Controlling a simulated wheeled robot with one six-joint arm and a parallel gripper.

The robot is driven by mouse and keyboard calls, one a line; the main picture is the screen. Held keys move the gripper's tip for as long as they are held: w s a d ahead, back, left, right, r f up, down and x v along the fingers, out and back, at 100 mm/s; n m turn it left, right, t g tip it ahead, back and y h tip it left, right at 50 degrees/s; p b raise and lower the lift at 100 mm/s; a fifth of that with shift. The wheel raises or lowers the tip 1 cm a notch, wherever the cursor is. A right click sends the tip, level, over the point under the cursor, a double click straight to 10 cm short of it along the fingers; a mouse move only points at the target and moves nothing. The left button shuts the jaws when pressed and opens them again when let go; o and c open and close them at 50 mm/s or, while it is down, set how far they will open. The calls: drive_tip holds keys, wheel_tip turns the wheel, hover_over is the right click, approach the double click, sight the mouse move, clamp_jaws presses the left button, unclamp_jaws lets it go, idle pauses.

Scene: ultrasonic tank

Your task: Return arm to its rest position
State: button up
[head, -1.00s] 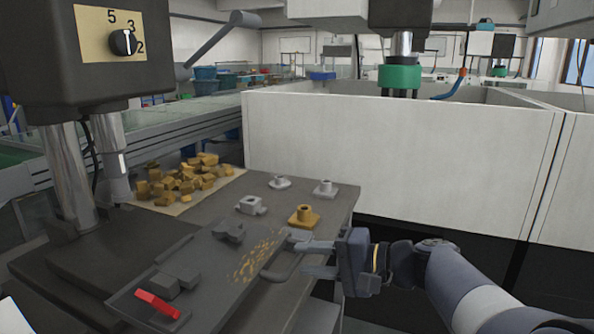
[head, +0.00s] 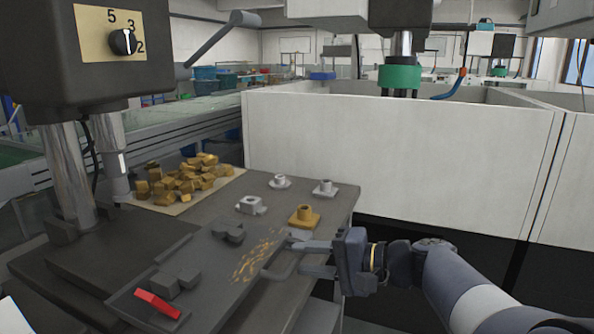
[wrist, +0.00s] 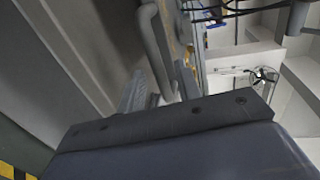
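My gripper (head: 305,259) is at the right edge of the dark work table, its two fingers apart and pointing left. They reach around the grey bar handle (head: 275,275) at the plate's near right edge. I see no object pinched between them, and contact with the handle cannot be told. In the wrist view, the handle (wrist: 157,48) runs down from the top middle, between the two fingers (wrist: 160,90). My arm extends to the lower right of the head view.
Brass blocks (head: 185,182) are piled at the table's back left. A red-handled fixture (head: 157,305) is at front left. A white tank wall (head: 400,150) rises behind.

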sight(277, 253)
drive_tip(key=x, duration=0.5)
drive_tip(key=r+x, duration=0.1)
drive_tip(key=x, duration=0.1)
drive_tip(key=shift+w+a+p, duration=0.15)
drive_tip(key=shift+a+p, duration=0.15)
